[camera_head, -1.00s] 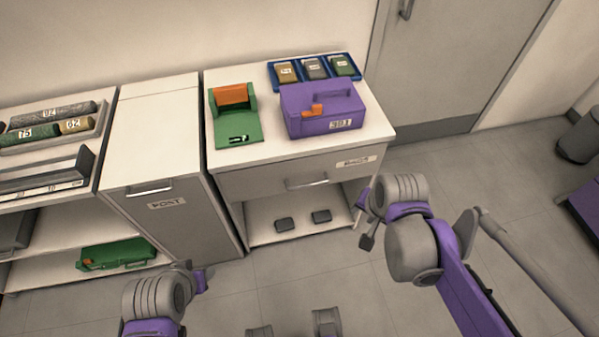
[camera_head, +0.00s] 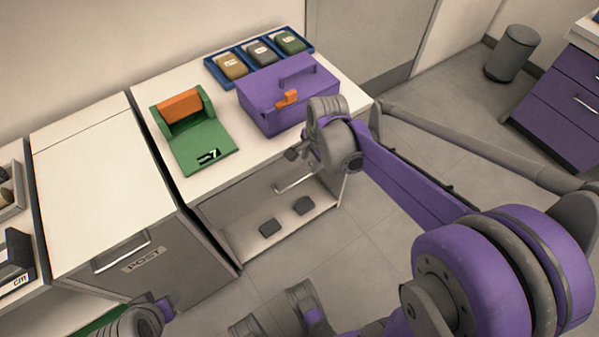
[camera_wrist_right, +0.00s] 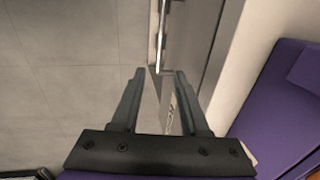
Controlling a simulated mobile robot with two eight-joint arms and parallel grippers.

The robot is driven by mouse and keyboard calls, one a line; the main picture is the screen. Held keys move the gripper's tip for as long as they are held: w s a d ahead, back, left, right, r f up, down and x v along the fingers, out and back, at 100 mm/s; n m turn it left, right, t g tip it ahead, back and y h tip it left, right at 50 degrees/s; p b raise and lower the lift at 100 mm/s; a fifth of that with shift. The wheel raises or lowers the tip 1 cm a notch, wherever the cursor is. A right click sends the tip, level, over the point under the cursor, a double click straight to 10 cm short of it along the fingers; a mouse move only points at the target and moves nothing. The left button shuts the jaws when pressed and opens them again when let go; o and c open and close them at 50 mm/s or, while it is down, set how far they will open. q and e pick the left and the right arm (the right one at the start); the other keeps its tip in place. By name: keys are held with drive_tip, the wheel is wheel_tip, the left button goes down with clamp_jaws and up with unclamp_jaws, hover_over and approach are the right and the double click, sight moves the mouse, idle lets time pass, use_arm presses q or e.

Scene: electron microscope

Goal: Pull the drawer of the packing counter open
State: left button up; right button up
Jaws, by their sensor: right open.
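The packing counter (camera_head: 224,176) stands in the middle of the head view, with a grey drawer front (camera_head: 243,197) under its white top. The drawer looks shut. Its metal bar handle (camera_head: 294,180) shows just below my right gripper (camera_head: 293,154); the handle also shows in the right wrist view (camera_wrist_right: 162,38), beyond the fingertips. My right gripper (camera_wrist_right: 156,72) is open, with nothing between its fingers, beside the drawer front and apart from the handle. My right arm hides the drawer's right part. My left gripper (camera_head: 165,304) is low at the left, its fingers not clear.
A cabinet marked POST (camera_head: 95,200) stands on the left. Two dark blocks lie on the shelf below. Floor in front is mostly clear.

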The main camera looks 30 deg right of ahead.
sight(305, 177)
drive_tip(key=f, duration=0.3)
drive_tip(key=w+f+b, duration=0.1)
drive_tip(key=f, duration=0.2)
drive_tip(key=w+f+b, duration=0.1)
drive_tip(key=f, duration=0.2)
drive_tip(key=shift+f, duration=0.35)
drive_tip(key=shift+s, duration=0.1)
clamp_jaws()
idle(0.8)
